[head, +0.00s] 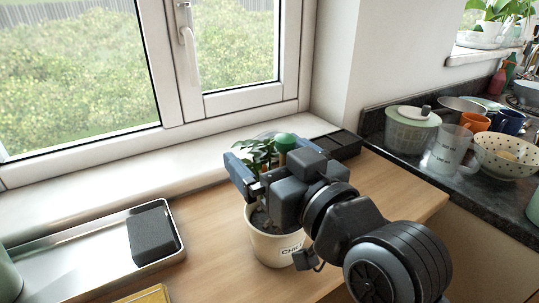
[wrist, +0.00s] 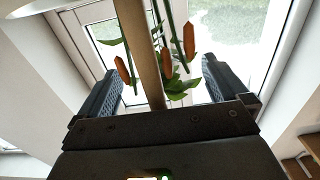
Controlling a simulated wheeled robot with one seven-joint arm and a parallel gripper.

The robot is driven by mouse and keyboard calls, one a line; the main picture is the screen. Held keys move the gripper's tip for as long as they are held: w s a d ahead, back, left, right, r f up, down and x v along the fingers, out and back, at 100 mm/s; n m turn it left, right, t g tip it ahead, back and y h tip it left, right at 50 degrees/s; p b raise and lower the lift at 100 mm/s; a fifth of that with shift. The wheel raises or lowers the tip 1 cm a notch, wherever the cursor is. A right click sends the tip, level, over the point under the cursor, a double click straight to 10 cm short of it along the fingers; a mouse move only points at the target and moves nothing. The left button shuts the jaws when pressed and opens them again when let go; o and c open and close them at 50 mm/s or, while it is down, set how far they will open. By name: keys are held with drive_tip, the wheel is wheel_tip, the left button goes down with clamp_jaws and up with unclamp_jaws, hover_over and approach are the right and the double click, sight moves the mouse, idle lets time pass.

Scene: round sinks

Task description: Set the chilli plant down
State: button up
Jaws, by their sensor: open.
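The chilli plant stands upright in a cream pot (head: 268,245) with dark lettering, on the wooden worktop (head: 215,245). Its green leaves (head: 258,153) show above the pot, partly hidden by my gripper. My gripper (head: 275,158) is open at the upper part of the plant. In the wrist view its two fingers (wrist: 162,82) are wide apart, with a wooden stake (wrist: 143,55), green stems and orange-red chillies (wrist: 189,38) between them in the picture. I see a clear gap on both sides of the stake.
A metal tray (head: 85,240) with a dark block (head: 153,235) lies to the left. A black tray (head: 338,143) is behind, near the window sill. A yellow item (head: 150,294) is at the front edge. Bowls and mugs crowd the dark counter (head: 435,170) at right.

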drive_tip(key=shift+r, duration=0.2)
drive_tip(key=p+v, duration=0.2)
drive_tip(key=v, duration=1)
drive_tip(key=shift+f, duration=0.1)
drive_tip(key=s+d+f+m+h, duration=0.55)
drive_tip(key=s+d+f, duration=0.45)
drive_tip(key=d+f, duration=0.25)
drive_tip(key=s+d+f+h, duration=0.1)
drive_tip(key=s+d+h, duration=0.1)
drive_tip(key=s, duration=0.7)
drive_tip(key=s+d+f+m+h, duration=0.1)
drive_tip(key=s+d+f+h, duration=0.1)
drive_tip(key=s, duration=0.7)
drive_tip(key=shift+f, duration=0.3)
